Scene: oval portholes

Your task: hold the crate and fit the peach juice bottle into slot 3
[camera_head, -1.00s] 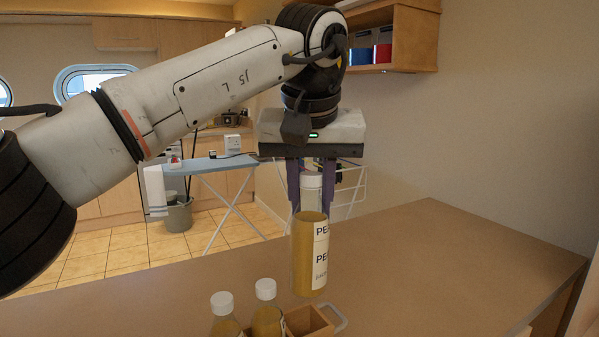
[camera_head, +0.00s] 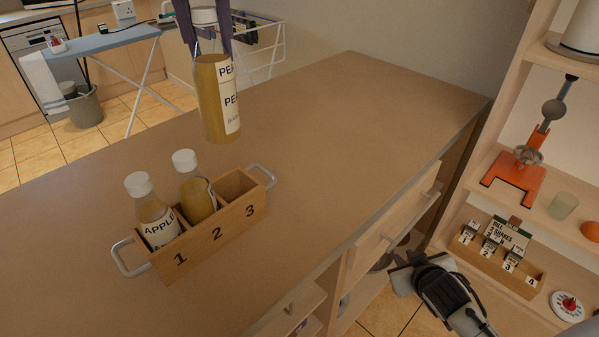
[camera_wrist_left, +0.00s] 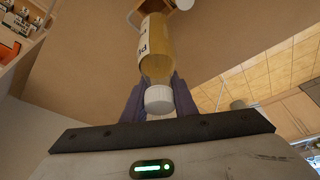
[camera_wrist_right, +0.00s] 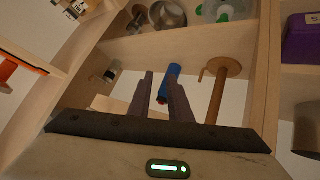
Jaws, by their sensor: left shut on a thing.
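The peach juice bottle (camera_head: 210,102) hangs upright, its yellow body and white label visible, above the table behind the crate. My left gripper (camera_head: 206,38) is shut around its upper part below the white cap; the cap and fingers also show in the left wrist view (camera_wrist_left: 158,97). The wooden crate (camera_head: 232,222) stands on the table, with numbers 1, 2, 3 and a metal handle at each end. An apple bottle (camera_head: 152,213) is in slot 1 and another yellow bottle (camera_head: 196,192) in slot 2. Slot 3 is empty. My right gripper (camera_wrist_right: 160,82) is open and empty, away from the crate.
The table (camera_head: 340,130) is bare right of the crate. Drawers (camera_head: 395,225) lie under its front edge. A shelf unit on the right holds an orange stand (camera_head: 515,180) and a small numbered rack (camera_head: 497,262). A blue cylinder (camera_wrist_right: 170,82) shows beyond my right fingers.

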